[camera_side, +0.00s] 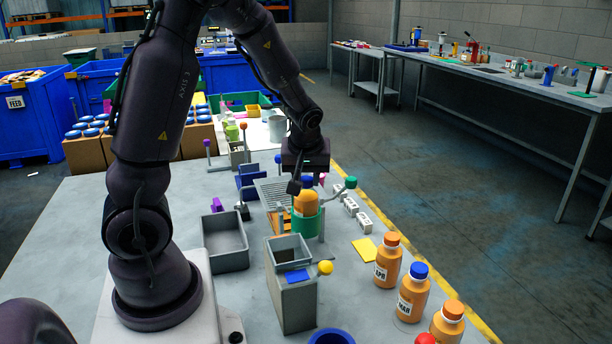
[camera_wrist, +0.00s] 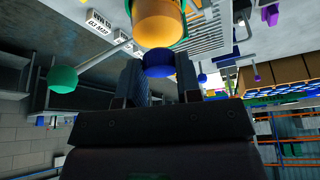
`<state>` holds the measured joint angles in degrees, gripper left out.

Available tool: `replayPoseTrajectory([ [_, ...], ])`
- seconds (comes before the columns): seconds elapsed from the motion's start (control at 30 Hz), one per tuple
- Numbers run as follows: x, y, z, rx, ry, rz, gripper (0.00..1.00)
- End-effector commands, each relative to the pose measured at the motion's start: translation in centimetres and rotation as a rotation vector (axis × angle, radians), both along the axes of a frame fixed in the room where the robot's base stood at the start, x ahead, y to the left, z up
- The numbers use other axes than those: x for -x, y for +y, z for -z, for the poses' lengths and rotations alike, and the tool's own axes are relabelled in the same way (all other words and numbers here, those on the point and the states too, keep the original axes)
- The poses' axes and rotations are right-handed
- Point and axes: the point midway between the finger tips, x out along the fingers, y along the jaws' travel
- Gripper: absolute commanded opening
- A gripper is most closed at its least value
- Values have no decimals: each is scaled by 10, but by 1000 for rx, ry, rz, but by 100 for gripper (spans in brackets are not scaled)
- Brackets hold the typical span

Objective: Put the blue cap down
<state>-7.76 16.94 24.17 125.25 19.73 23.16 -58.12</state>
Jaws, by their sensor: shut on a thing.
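My gripper (camera_side: 301,186) points down over the orange bottle (camera_side: 306,204), which stands upright in a green round holder (camera_side: 307,224). In the wrist view my gripper (camera_wrist: 159,75) has its two dark fingers on either side of the blue cap (camera_wrist: 158,63), shut on it. The blue cap also shows in the side view (camera_side: 307,183), at the top of the bottle. The orange bottle fills the upper middle of the wrist view (camera_wrist: 158,24). I cannot tell whether the cap is still threaded on or lifted slightly off the neck.
A lever with a green knob (camera_side: 351,182) sticks out right of the holder. In front are a grey bin (camera_side: 291,290) and a yellow knob (camera_side: 326,267). A grey tray (camera_side: 226,250) lies left. Several orange bottles (camera_side: 388,262) stand at the front right; a blue ring (camera_side: 332,337) is nearby.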

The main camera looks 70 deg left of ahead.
Motion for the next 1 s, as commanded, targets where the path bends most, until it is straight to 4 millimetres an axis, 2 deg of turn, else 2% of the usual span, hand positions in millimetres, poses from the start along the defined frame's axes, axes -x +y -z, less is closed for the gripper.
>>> replayPoseTrajectory([
  [0.27,0,0,4,0,2,0,10],
  [0.3,0,0,4,0,2,0,36],
  [0.4,0,0,4,1,2,1,57],
  [0.77,0,-1,2,-1,-1,1,57],
  [1.0,4,-17,-35,-1,-6,3,57],
])
